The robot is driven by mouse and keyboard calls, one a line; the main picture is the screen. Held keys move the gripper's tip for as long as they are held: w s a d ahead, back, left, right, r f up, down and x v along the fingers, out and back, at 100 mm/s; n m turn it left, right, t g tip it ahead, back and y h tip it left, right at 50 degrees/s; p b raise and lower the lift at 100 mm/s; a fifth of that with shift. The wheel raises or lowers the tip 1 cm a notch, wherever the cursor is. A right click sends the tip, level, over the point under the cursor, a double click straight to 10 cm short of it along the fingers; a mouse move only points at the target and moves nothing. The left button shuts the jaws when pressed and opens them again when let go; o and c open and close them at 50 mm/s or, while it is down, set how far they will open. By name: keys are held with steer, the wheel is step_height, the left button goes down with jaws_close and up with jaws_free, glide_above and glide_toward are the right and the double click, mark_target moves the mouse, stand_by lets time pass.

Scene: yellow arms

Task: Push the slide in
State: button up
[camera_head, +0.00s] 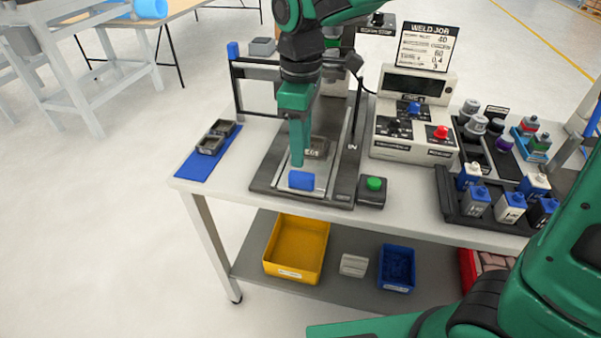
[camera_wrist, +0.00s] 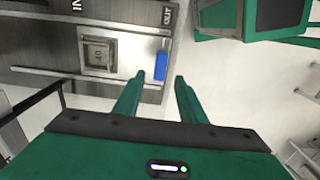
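The slide (camera_wrist: 130,60) is a flat metal plate in a dark base (camera_head: 262,180) on the table. Its blue handle (camera_head: 301,180) is at the near end, and in the wrist view the handle (camera_wrist: 161,66) lies level with the OUT label. A grey square part (camera_wrist: 98,53) sits in a nest on the slide, and shows in the head view (camera_head: 316,147). My gripper (camera_wrist: 159,82) is open and empty, fingers pointing at the slide. The handle appears in line with the gap between the fingertips. I cannot tell whether they touch it.
A green button box (camera_head: 373,190) stands right of the base, with the weld control panel (camera_head: 412,130) behind it. A blue mat (camera_head: 197,166) with small dark trays lies left. Bottle racks (camera_head: 455,205) fill the right side. The near table edge is just in front of the base.

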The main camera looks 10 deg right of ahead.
mark_target(301, 173)
step_height(301, 173, down, 9)
steer(key=shift+r, duration=0.15)
stand_by(0.4)
jaws_close()
